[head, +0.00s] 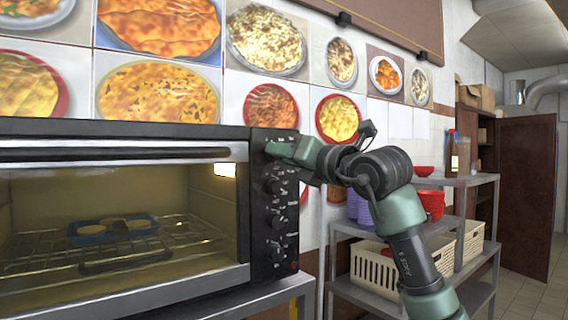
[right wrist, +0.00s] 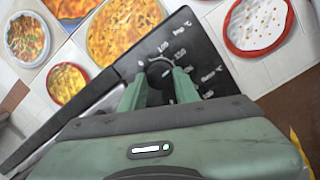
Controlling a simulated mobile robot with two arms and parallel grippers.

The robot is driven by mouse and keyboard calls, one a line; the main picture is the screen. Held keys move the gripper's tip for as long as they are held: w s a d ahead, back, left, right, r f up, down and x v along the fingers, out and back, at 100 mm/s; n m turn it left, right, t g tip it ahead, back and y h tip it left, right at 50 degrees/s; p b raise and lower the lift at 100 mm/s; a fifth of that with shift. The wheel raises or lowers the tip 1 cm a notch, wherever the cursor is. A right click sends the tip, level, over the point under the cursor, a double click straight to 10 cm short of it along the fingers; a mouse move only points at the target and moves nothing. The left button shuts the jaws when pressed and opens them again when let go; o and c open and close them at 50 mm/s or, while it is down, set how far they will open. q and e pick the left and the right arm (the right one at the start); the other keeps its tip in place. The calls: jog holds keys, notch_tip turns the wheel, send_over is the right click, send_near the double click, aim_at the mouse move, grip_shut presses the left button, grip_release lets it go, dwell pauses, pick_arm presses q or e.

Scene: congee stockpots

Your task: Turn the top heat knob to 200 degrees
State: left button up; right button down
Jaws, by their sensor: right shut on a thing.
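The oven (head: 120,215) stands at the left of the head view, with a black control panel (head: 262,240) on its right side. Several dark knobs run down the panel, among them a lower knob (head: 277,221). My right gripper (head: 277,150) is at the top of the panel and hides most of the top knob there. In the right wrist view, the top heat knob (right wrist: 158,71) is a dark round knob with white numbers around it. The two green fingers of my right gripper (right wrist: 160,88) are on either side of it, shut on it. My left gripper is not in view.
Inside the lit oven, a blue tray (head: 92,238) with round food sits on a wire rack. A grey shelf (head: 350,229) with a cream basket (head: 372,270) and red bowls (head: 432,204) stands at the right. Tiled wall with food pictures is close behind.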

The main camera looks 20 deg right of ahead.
jog(key=shift+a+f+m+h+b, duration=0.1)
jog(key=shift+m+h+b, duration=0.3)
jog(key=shift+m, duration=1.55)
jog(key=shift+m+h+b, duration=0.1)
jog(key=shift+m+b, duration=0.6)
jog(key=shift+m, duration=1.25)
jog(key=c, duration=1)
grip_release()
jog(key=shift+c, duration=0.2)
